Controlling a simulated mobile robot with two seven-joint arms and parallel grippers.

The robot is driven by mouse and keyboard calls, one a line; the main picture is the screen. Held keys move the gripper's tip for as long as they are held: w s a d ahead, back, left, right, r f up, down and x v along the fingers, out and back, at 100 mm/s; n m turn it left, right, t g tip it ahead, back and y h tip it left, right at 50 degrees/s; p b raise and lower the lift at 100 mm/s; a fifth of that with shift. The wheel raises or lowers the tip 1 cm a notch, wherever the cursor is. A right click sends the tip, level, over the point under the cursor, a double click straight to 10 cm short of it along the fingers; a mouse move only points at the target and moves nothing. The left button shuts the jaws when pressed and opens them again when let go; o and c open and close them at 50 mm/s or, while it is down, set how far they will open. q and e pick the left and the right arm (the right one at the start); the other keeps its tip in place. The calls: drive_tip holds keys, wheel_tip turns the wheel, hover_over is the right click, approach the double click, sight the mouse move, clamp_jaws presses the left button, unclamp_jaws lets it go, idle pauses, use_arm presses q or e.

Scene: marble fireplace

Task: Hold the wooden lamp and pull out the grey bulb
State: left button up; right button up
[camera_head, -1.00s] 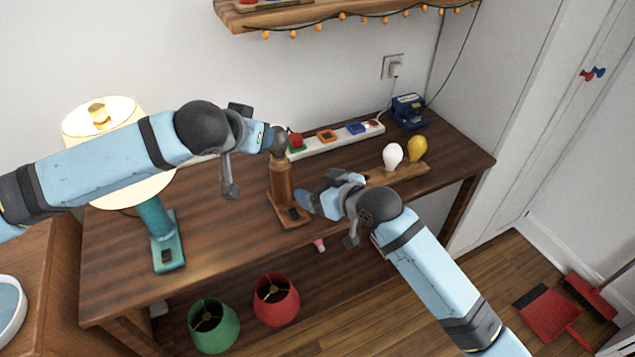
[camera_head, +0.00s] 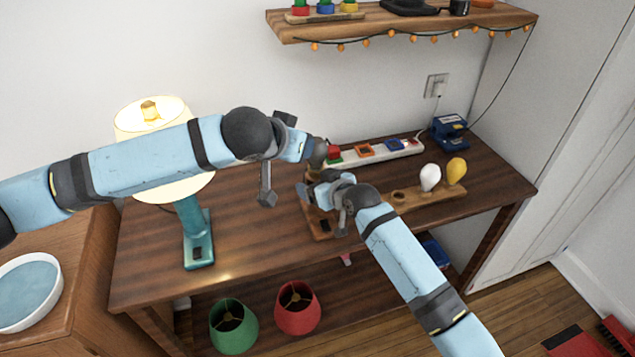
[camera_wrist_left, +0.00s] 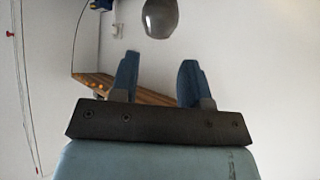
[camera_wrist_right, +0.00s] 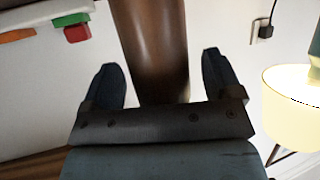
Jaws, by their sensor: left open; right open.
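The wooden lamp (camera_head: 322,221) stands upright on the table, partly hidden by my right gripper (camera_head: 316,188). In the right wrist view its brown post (camera_wrist_right: 152,45) stands between the two open fingers of that gripper (camera_wrist_right: 160,85). The grey bulb (camera_head: 318,153) is at the top of the lamp. It also shows in the left wrist view (camera_wrist_left: 161,17), just beyond the fingertips. My left gripper (camera_wrist_left: 157,75) is open and empty, close to the bulb. In the head view its fingers are mostly hidden by its own arm.
A lit teal lamp (camera_head: 192,225) stands left on the table. A white power strip (camera_head: 385,152) lies behind. A wooden holder (camera_head: 425,198) with white (camera_head: 430,176) and yellow bulbs (camera_head: 456,169) is at right. Green (camera_head: 234,335) and red shades (camera_head: 297,315) sit below.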

sight(316, 145)
drive_tip(key=shift+w+a, duration=0.15)
